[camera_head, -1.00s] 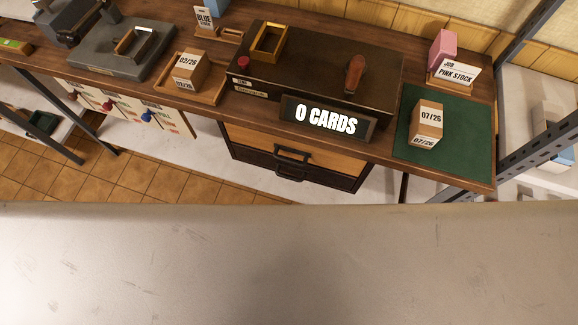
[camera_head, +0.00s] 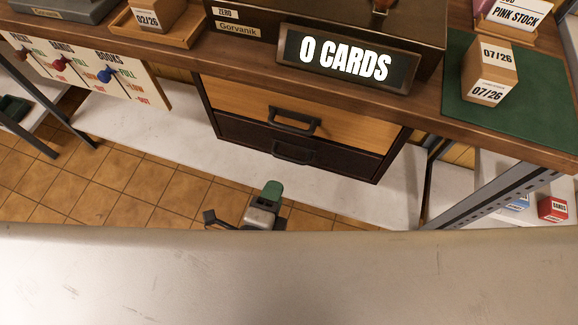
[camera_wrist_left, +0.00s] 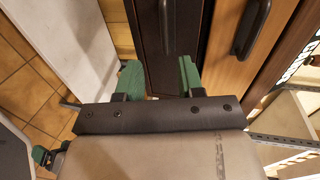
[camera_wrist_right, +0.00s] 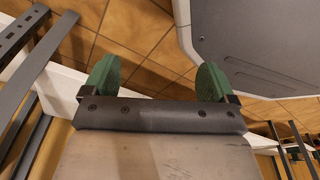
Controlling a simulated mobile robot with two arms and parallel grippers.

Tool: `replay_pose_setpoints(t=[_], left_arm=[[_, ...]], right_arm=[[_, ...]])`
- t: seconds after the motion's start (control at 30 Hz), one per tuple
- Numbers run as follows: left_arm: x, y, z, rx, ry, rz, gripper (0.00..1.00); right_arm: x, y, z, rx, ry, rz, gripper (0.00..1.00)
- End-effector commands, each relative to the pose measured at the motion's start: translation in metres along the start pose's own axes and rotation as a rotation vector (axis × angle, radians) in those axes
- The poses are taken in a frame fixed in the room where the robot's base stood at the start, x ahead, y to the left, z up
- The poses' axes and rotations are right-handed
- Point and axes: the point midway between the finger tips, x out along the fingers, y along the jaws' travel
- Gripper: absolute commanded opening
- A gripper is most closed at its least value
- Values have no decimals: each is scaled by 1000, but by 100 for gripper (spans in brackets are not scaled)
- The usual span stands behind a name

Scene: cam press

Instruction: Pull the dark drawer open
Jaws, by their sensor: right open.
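The dark drawer (camera_head: 250,139) sits under the bench, below a light wood drawer (camera_head: 345,125). Its front looks flush with the one above. Its dark bar handle (camera_head: 293,153) also shows in the left wrist view (camera_wrist_left: 166,22). My left gripper (camera_head: 265,203) is below and in front of the drawer in the head view. In the left wrist view its green fingers are apart and empty. The dark handle lies ahead of the gap between them, not between the fingers. My right gripper (camera_wrist_right: 158,78) is open and empty above the floor; I cannot make it out in the head view.
The light wood drawer's handle (camera_head: 295,121) is close above the dark one. The bench top (camera_head: 425,108) overhangs both, with a "0 CARDS" display (camera_head: 345,60) at its edge. A pale low shelf (camera_head: 170,135) runs behind. A metal rack post (camera_head: 490,200) stands at right. Tiled floor is in front.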

Motion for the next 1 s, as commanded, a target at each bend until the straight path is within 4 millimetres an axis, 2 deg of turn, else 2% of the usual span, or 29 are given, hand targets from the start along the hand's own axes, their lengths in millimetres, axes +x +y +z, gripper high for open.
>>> replay_pose_setpoints(t=[0.17,0.4,0.63,0.8,1.0], left_arm=[[13,-8,0,16,-1,-18,38],[59,-9,0,14,-1,-17,38],[95,-7,0,12,-2,-14,38],[106,-7,0,11,-2,-14,38],[107,-7,0,10,-2,-13,38]], right_arm=[[2,0,7,-1,-7,0,87],[8,-1,24,-3,-16,-1,87],[10,-1,26,-3,-15,-1,87],[9,-1,26,-4,-15,-1,87],[9,-1,26,-4,-15,-1,87]])
